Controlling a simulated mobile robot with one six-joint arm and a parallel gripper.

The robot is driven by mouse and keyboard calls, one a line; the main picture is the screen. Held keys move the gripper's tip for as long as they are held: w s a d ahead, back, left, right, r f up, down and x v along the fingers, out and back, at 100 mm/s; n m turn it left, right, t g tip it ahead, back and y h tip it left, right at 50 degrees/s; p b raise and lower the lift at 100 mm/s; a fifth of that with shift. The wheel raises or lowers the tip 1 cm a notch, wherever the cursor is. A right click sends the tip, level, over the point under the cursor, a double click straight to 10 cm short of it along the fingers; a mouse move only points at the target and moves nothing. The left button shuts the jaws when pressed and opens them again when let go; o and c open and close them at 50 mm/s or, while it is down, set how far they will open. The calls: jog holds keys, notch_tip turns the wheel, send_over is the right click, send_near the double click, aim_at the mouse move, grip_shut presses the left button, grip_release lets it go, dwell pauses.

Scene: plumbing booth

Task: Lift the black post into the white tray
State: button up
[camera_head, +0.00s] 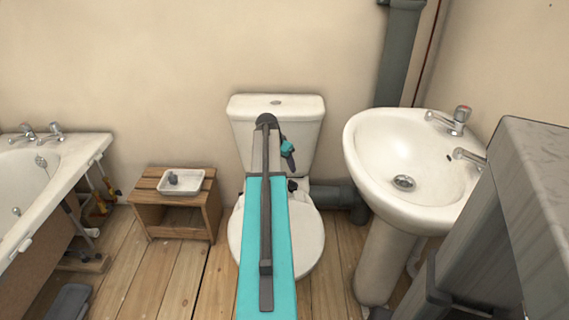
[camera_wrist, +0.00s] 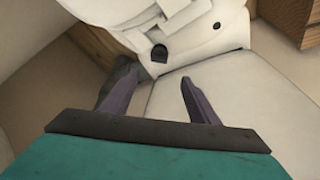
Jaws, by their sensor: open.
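The white tray (camera_head: 196,190) sits on a low wooden stool, with a small grey piece (camera_head: 172,178) standing in its left part. A small black post (camera_head: 292,185) shows at the back of the toilet bowl, below my gripper (camera_head: 289,160). In the wrist view, a black piece (camera_wrist: 159,54) sits on the white toilet just beyond my open, empty gripper (camera_wrist: 158,80), roughly in line with the gap between the fingers. A second black piece (camera_wrist: 245,20) is farther right. I cannot tell which of these is the post in the head view.
The wooden stool (camera_head: 180,217) stands left of the toilet (camera_head: 302,245). A basin (camera_head: 415,170) is on the right and a bathtub (camera_head: 50,180) on the far left. A grey pipe (camera_head: 397,60) runs up the wall. Bare floor lies between stool and toilet.

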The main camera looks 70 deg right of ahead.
aim_at(292, 182)
jog(key=shift+b+x, duration=1.05)
jog(key=shift+x, duration=5.85)
jog(key=shift+d, duration=0.1)
jog(key=c, duration=1.1)
jog(key=shift+r+p, duration=1.25)
jog(key=shift+r, duration=0.8)
jog(key=a+r+p, duration=0.1)
jog(key=a, duration=0.1)
jog(key=s+a+r+p, duration=0.1)
jog(key=r, duration=0.1)
jog(key=s+a+r+p, duration=0.1)
jog(key=a+r, duration=0.1)
jog(key=shift+a, duration=0.35)
